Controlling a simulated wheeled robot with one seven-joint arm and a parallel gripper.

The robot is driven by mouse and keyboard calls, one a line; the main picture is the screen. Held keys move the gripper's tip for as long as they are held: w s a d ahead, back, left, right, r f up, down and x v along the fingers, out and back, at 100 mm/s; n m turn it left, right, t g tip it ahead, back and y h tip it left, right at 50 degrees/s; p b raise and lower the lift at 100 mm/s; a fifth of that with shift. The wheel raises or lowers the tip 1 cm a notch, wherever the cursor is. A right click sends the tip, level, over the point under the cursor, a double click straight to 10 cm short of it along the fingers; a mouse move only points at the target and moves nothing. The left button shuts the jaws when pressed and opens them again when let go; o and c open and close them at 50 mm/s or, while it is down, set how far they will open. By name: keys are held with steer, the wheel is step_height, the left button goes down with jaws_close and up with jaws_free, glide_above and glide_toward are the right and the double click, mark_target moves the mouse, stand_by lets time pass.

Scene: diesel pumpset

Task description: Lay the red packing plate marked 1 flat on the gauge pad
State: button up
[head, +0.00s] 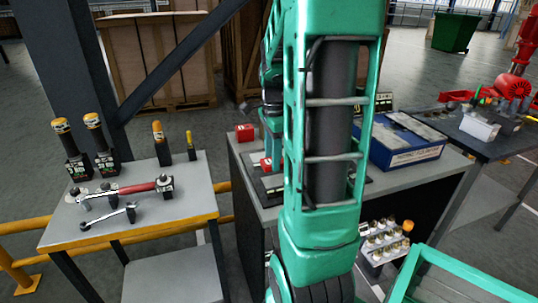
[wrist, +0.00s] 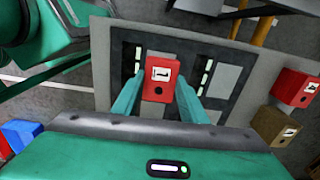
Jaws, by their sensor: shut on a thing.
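The red packing plate marked 1 (wrist: 160,78) is held between the two fingers of my gripper (wrist: 158,92) in the wrist view. The gripper is shut on it, with the number facing the camera. In the head view the red plate (head: 266,163) shows beside my arm, over the bench. Behind the plate lies a dark board (wrist: 190,48) with grey panels; one panel (wrist: 222,80) is bare, and the plate covers part of the other. I cannot tell which panel is the gauge pad, or whether the plate touches the board. My arm hides much of the board in the head view.
A red block (wrist: 298,88) and a brown block marked 4 (wrist: 275,126) stand right of the board. A blue block (wrist: 20,133) is at the left. A blue box (head: 405,150) sits on the bench's right side. A tool table (head: 180,207) stands left.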

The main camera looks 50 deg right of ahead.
steer(key=shift+s+d, duration=0.15)
steer(key=shift+d, duration=0.25)
steer(key=shift+s+f, duration=0.1)
steer(key=shift+f, duration=0.1)
glide_above(275, 180)
steer(key=shift+a+f, duration=0.1)
steer(key=shift+f, duration=2)
steer(key=shift+f, duration=0.7)
steer(key=o, duration=1.5)
step_height(275, 180, up, 11)
steer(key=shift+f, duration=0.1)
steer(key=shift+r, duration=3)
